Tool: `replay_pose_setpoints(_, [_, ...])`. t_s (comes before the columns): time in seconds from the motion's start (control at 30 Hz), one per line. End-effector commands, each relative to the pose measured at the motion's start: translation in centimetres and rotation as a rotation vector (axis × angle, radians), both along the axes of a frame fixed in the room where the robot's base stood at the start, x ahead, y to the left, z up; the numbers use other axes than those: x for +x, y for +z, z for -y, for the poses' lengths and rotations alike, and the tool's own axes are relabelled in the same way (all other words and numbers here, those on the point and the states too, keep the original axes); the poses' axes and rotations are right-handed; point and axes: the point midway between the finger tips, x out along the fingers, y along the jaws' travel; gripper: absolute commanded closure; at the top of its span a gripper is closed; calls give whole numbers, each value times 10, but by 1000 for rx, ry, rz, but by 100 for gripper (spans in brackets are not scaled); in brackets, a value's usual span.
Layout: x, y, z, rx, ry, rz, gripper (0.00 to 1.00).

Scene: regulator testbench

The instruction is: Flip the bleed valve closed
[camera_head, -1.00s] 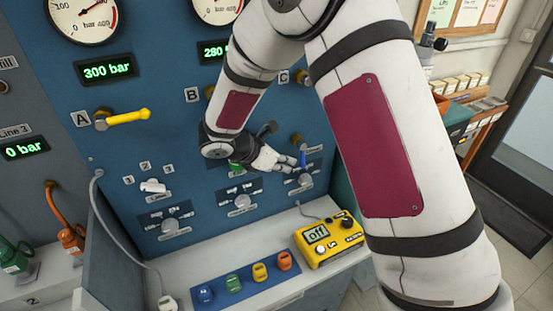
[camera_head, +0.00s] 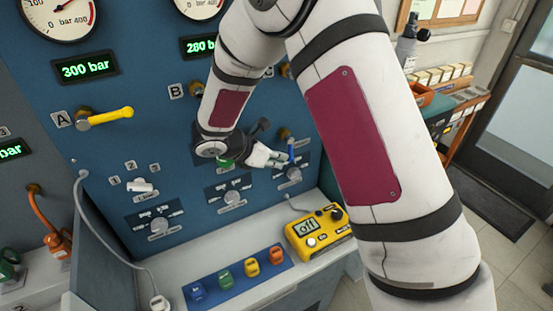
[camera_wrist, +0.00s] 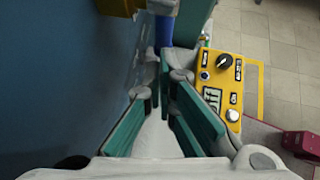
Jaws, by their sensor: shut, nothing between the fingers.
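A small blue lever (camera_head: 291,150) hangs down from a brass fitting at the right of the blue panel. It seems to be the bleed valve's handle, but its label is too small to read. My gripper (camera_head: 286,162) is shut and empty, with its tips close beside the lever's lower part. In the wrist view, the blue lever (camera_wrist: 164,32) shows just beyond the tips of my gripper (camera_wrist: 165,76), between the panel and the yellow meter. I cannot tell whether the tips touch the lever. My arm hides part of the panel.
A yellow handle (camera_head: 110,116) sits by label A. Knobs line the lower panel. A yellow meter (camera_head: 318,233) reading "off" stands on the ledge below my gripper, beside a blue strip (camera_head: 222,294) with coloured plugs. Displays read 300 bar and 280 bar.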

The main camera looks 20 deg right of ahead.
Motion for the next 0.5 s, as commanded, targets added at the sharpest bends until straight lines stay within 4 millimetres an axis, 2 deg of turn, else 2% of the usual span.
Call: replay_pose_setpoints(0.5, [1,-5,5,0,1,-1,100])
